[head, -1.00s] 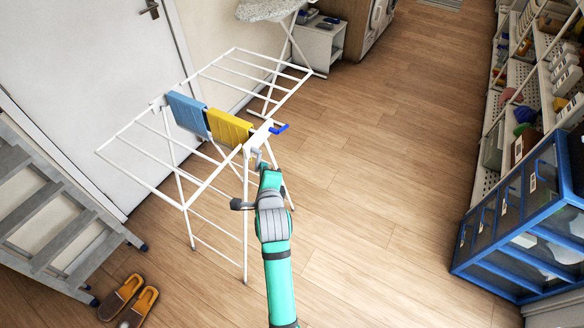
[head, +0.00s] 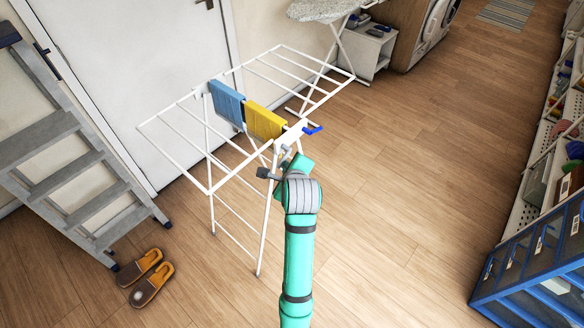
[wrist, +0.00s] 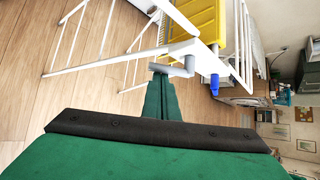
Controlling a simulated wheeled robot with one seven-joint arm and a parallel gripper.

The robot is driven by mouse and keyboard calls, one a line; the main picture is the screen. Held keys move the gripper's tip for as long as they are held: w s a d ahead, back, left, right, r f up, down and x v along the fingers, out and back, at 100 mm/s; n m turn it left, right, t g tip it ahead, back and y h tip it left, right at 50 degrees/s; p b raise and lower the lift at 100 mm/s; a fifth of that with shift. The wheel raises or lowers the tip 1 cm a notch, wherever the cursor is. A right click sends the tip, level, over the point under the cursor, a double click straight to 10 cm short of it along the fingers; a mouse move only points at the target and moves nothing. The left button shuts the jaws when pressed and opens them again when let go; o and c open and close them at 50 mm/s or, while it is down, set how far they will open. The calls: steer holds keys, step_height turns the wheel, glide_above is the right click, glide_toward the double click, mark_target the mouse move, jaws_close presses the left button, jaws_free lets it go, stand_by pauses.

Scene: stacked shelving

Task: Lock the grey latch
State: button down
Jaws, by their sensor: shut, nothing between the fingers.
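The grey latch (head: 285,151) is a small grey piece at the near end of the white drying rack (head: 238,178), just below a blue lever (head: 312,130). In the wrist view the latch (wrist: 178,68) is a bent grey bar under the rack's white end plate, with the blue lever (wrist: 214,84) to its right. My gripper (wrist: 161,78) is shut and empty, its green fingertips right at the latch's left part. I cannot tell whether they touch. In the head view my arm mostly hides the fingers.
A grey ladder (head: 75,165) and brown slippers (head: 146,278) are at left. A blue drawer unit (head: 535,265) is at right. The floor between rack and drawers is clear.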

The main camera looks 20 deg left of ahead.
steer(key=shift+w, duration=0.2)
steer(key=shift+w+d+f, duration=0.1)
steer(key=shift+w+d, duration=0.2)
steer(key=shift+w, duration=0.3)
step_height(320, 180, down, 3)
steer(key=d, duration=0.3)
steer(key=w+r+v, duration=0.1)
steer(key=v, duration=0.8)
steer(key=shift+d+r, duration=0.25)
